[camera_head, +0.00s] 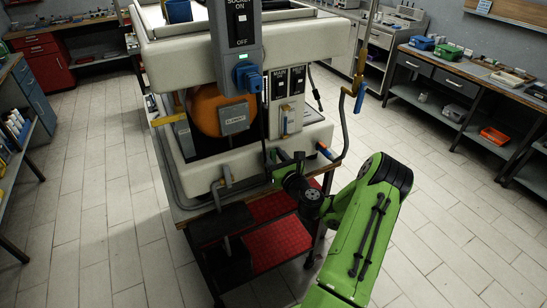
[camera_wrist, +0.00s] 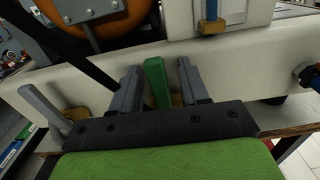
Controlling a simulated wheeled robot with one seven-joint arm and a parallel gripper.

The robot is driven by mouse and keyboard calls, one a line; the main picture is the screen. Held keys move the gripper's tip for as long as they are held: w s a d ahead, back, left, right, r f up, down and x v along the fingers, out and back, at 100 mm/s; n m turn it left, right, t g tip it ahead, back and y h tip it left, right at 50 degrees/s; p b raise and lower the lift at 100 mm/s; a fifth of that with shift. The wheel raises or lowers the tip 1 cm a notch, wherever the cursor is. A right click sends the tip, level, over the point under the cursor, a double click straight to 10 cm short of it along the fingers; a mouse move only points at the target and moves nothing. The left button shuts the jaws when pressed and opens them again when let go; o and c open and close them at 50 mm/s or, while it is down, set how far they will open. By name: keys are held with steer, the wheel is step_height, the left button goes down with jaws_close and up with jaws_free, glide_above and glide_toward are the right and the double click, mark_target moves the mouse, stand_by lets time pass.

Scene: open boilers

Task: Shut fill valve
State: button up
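The boiler unit (camera_head: 208,175), a pale casing with an orange tank, stands on a bench in the head view. My gripper (camera_head: 284,158) is at its lower front edge. In the wrist view my gripper (camera_wrist: 160,68) has its two grey fingers apart, one on each side of a green valve lever (camera_wrist: 157,82). Narrow gaps show between lever and fingers, so I see no grip. The lever stands roughly upright; its lower end is hidden by my gripper. A grey lever (camera_wrist: 44,108) on a brass fitting is to the left. No label shows which is the fill valve.
A blue-handled brass valve (camera_wrist: 213,20) is above right of my gripper, and a blue fitting (camera_wrist: 308,75) is at the far right. A grey control box (camera_head: 236,30) hangs above. Red shelf mats (camera_head: 275,240) lie below. The tiled floor (camera_head: 450,220) at right is clear.

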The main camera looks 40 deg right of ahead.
steer(key=shift+s+a+f, duration=0.1)
steer(key=shift+s, duration=0.25)
steer(key=p+v, duration=0.3)
steer(key=v, duration=1.2)
steer(key=shift+r+p, duration=0.2)
steer(key=shift+p, duration=0.2)
